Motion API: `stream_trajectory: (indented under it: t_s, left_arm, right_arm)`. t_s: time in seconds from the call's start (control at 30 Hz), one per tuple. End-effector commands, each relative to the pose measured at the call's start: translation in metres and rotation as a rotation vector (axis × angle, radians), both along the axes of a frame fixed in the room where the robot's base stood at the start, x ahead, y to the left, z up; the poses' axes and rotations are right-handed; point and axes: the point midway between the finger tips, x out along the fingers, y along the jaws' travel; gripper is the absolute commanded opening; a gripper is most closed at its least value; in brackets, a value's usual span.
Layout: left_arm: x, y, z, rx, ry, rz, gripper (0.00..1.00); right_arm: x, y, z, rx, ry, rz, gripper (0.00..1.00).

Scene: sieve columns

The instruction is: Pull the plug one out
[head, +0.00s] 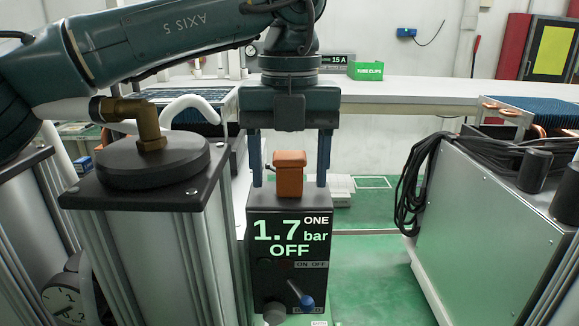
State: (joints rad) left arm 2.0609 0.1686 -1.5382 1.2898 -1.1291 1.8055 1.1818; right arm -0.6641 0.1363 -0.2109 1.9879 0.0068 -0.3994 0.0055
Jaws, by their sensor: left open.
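The plug (290,175) is an orange-brown block with a wider cap, standing upright on top of a dark control box (291,275). The box face reads "ONE", "1.7 bar" and "OFF". My left gripper (290,172) points down over the plug, with one blue finger on each side of it. The fingers are open, and a gap shows between each finger and the plug. A blue-tipped lever (304,297) sits low on the box face under an "ON OFF" label. My right gripper is not in view.
A metal column with a black round cap (152,160) and brass elbow stands close at left. A grey cabinet (490,235) with draped black cables (418,185) stands at right. Green floor (380,270) is clear between the box and cabinet. A white bench (400,90) runs behind.

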Motion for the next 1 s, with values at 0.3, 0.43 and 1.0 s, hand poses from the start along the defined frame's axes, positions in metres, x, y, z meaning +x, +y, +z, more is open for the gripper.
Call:
stream_trajectory:
  t_s: [0.3, 0.43, 1.0]
  left_arm:
    - [-0.0001, -0.0001, -0.005, -0.001, 0.0, 0.0, 0.64]
    - [0.0, 0.0, -0.0049, -0.001, 0.0, 0.0, 0.57]
    - [-0.0001, -0.0001, -0.0046, -0.001, 0.0, 0.0, 0.33]
  right_arm:
    - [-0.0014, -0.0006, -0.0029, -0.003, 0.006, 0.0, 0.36]
    - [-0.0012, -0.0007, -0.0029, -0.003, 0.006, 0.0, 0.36]
    - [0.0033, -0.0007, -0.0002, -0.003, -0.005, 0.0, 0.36]
